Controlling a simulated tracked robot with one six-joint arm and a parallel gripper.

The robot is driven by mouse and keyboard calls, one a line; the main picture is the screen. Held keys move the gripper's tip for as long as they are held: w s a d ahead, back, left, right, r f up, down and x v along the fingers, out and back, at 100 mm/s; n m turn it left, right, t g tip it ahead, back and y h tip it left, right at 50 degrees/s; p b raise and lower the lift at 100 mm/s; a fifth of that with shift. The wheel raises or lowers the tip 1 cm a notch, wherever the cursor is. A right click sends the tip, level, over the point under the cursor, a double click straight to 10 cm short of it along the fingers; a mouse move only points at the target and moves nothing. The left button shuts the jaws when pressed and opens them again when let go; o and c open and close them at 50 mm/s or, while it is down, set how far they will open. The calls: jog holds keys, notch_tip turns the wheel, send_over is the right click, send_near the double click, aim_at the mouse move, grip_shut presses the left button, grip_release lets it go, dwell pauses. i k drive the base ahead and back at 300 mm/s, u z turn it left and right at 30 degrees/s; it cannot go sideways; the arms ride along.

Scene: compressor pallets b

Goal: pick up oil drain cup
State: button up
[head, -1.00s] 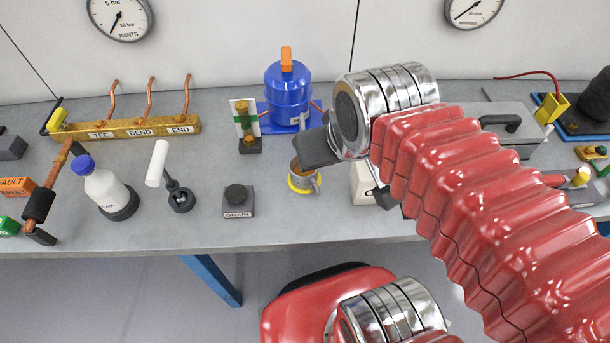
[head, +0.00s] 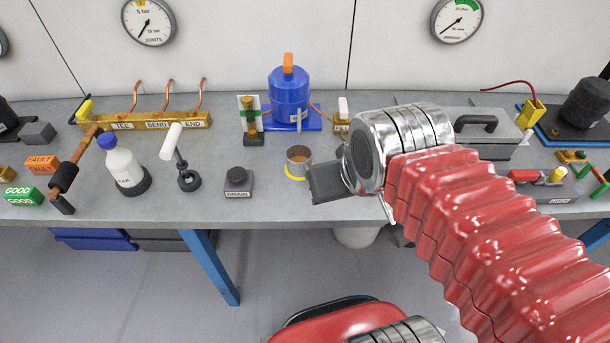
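The oil drain cup appears to be the small metal cup (head: 299,154) with brown contents and a yellow ring at its lower edge. It stands upright near the bench's front, right of the block labelled DRAIN (head: 238,180). My gripper (head: 327,183) shows as a dark grey block below my chrome wrist, just to the right and front of the cup. In the picture its left edge is close to the yellow ring; I cannot tell whether they touch. The fingers cannot be told apart, so opening and grip are unclear. The cup's right lower side is near the gripper.
The blue tank (head: 288,95) stands behind the cup. A white-topped stand (head: 188,180) and a white bottle (head: 122,165) are to the left. A grey case (head: 495,135) is on the right. The bench (head: 275,208) is clear in front of the cup.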

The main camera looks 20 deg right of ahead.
aim_at(299, 158)
jog(key=u, duration=3.3)
jog(key=k, duration=0.65)
